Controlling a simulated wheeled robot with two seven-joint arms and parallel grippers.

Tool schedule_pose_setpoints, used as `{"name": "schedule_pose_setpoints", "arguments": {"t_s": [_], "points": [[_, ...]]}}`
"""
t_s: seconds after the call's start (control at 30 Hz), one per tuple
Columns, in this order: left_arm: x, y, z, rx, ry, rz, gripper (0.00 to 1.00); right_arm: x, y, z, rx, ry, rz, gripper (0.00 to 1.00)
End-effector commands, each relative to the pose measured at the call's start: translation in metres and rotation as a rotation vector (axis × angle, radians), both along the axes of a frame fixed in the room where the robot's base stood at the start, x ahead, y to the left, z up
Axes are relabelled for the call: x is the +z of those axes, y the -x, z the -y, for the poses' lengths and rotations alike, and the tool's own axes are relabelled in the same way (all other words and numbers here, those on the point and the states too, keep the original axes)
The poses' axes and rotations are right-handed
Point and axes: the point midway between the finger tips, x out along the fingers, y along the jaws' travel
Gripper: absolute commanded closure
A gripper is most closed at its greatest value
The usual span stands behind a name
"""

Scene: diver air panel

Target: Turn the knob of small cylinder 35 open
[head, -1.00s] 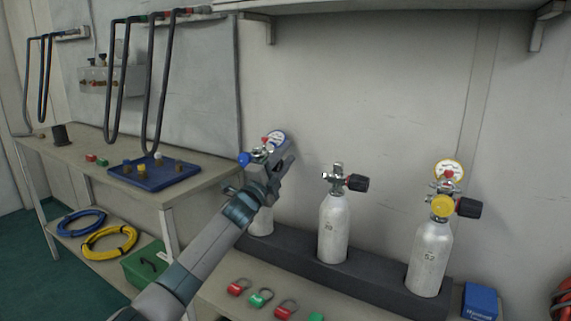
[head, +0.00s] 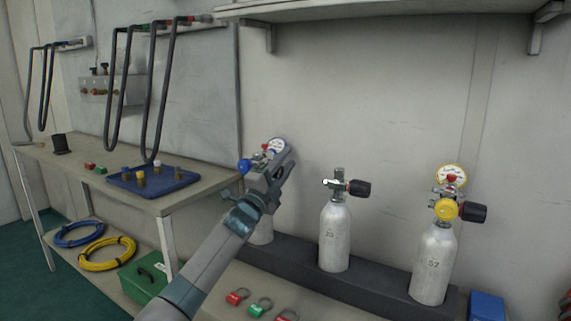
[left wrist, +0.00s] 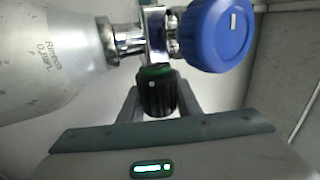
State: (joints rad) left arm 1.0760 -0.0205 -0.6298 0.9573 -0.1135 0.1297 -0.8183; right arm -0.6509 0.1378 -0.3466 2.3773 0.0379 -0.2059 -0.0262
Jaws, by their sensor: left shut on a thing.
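My left gripper (head: 276,168) is at the valve of the leftmost small cylinder (head: 262,232), which it mostly hides in the head view. In the left wrist view its fingers are shut on a ribbed black knob (left wrist: 158,95) with a green band at its base. A blue regulator (left wrist: 214,34) sits beside the knob, and the silver cylinder (left wrist: 55,55) lies to the left there. Its number cannot be read. A white-faced gauge (head: 277,145) shows above the gripper. My right gripper is not in view.
A middle cylinder (head: 334,240) with a black knob (head: 359,188) and a right cylinder (head: 433,265), marked 52, with a yellow regulator (head: 446,209) stand in the dark rack (head: 380,285). A bench (head: 215,183) with a blue tray stands left.

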Motion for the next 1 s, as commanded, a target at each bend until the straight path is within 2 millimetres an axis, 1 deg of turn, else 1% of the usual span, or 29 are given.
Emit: {"name": "schedule_pose_setpoints", "arguments": {"t_s": [0.07,0.1,0.17,0.2,0.67,0.87,1.0], "points": [[-0.002,0.0,0.0,0.0,0.0,-0.002,0.92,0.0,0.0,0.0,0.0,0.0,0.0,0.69],[-0.002,0.0,0.0,0.0,0.0,-0.002,0.67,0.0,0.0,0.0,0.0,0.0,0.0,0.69],[-0.002,0.0,0.0,0.0,0.0,-0.002,0.53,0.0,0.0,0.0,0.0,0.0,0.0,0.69],[-0.001,0.0,0.0,0.0,0.0,-0.002,0.5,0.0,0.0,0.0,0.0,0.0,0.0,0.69],[-0.002,0.003,-0.002,0.0,0.0,-0.001,0.5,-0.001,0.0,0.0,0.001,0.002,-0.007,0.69],[-0.008,0.013,-0.01,0.0,0.0,0.0,0.5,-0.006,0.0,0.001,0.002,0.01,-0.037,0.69],[-0.015,0.025,-0.019,0.0,-0.001,-0.001,0.5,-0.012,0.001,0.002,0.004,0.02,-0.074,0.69]]}}
